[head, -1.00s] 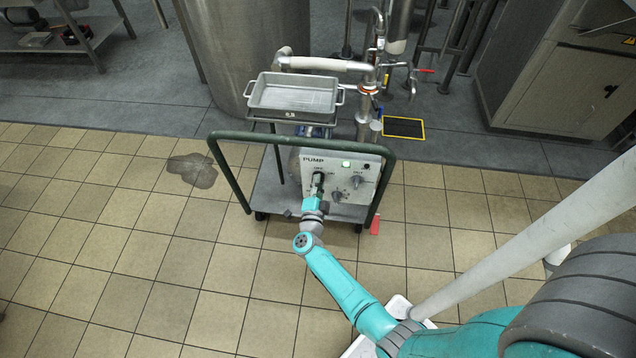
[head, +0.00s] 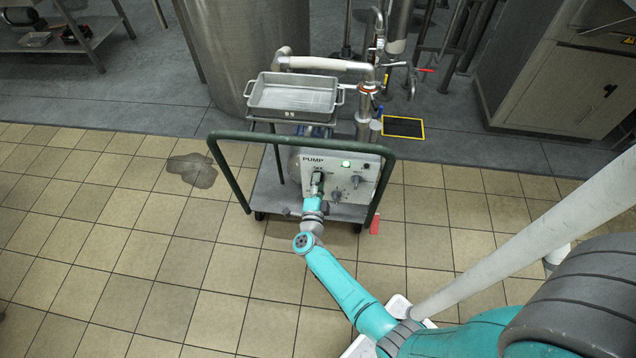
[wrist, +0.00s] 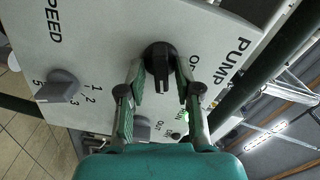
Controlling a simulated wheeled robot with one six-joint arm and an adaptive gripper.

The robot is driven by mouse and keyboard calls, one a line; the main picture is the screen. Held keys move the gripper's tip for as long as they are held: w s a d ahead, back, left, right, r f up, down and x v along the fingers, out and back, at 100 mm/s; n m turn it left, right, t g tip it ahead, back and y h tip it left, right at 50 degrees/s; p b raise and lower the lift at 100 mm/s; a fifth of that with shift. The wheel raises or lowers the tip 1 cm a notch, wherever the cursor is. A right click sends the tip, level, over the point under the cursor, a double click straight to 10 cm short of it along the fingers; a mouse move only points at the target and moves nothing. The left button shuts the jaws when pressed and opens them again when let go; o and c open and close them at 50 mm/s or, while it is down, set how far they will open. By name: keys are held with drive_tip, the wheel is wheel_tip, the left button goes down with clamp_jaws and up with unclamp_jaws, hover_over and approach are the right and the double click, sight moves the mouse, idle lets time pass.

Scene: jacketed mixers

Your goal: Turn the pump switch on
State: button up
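The pump switch (wrist: 160,62), a black rotary knob with a raised grip bar, sits on the pale control panel (head: 302,172) marked PUMP. In the wrist view its bar points down the picture, towards my gripper's palm. My gripper (wrist: 160,72) is open, one finger on each side of the knob, with gaps visible beside the bar. In the head view my gripper (head: 317,183) covers the knob. A green lamp (head: 345,164) on the panel looks lit.
Grey SPEED knob (wrist: 58,87) and other dials share the panel. The cart's dark green handle rail (head: 300,140) arches in front of the panel, near my arm. A metal tray (head: 292,108) stands above.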

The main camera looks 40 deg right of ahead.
drive_tip(key=v, duration=1.2)
drive_tip(key=shift+s, duration=0.1)
idle(0.5)
drive_tip(key=s+a+r+n+t+y, duration=0.1)
drive_tip(key=s+a+r+n+y, duration=0.3)
drive_tip(key=s+r+n, duration=0.4)
drive_tip(key=s+a+r+n+t+y, duration=0.1)
drive_tip(key=s+a+r+n+y, duration=0.4)
drive_tip(key=s, duration=0.8)
drive_tip(key=s+a+r+n+t+y, duration=0.1)
drive_tip(key=s+a+r+n+y, duration=0.4)
drive_tip(key=s+r+n, duration=0.6)
drive_tip(key=shift+a+r+n+t, duration=0.2)
drive_tip(key=shift+r+n+t, duration=0.1)
drive_tip(key=shift+r+t, duration=0.1)
